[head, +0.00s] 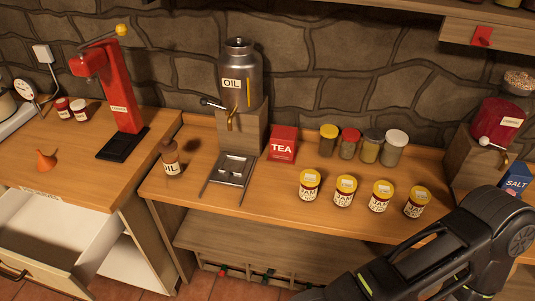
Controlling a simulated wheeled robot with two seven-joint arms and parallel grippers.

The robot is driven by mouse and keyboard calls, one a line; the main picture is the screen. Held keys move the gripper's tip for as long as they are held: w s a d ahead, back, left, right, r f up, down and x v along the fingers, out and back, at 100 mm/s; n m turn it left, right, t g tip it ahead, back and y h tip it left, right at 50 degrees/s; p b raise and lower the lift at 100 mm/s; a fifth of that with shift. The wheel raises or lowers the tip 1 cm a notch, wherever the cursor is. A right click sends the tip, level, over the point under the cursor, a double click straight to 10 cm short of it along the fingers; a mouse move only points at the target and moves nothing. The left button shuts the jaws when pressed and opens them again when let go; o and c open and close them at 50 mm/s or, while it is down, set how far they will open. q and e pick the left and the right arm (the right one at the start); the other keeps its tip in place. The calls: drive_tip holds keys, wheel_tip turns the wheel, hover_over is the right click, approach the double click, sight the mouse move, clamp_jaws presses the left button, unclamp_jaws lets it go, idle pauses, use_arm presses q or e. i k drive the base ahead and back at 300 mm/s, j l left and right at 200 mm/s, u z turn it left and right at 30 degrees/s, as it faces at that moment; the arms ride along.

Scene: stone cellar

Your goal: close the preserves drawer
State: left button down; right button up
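An open drawer (78,248) pulls out from the left wooden counter. Its inside is pale and the part in view is empty. A dark handle (12,273) shows on its front at the lower left, and the frame cuts off part of the drawer. A small label (40,193) sits on the counter edge above it, too small to read, so I cannot confirm that this is the preserves drawer. My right arm crosses the lower right corner, far from the drawer, with its gripper out of the picture. My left gripper does not show.
The middle counter holds an oil dispenser (237,80), an oil bottle (171,160), a tea box (282,145) and several jam jars (345,191). A shelf (270,255) lies below.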

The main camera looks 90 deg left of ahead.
sight(56, 244)
drive_tip(key=u, duration=4.95)
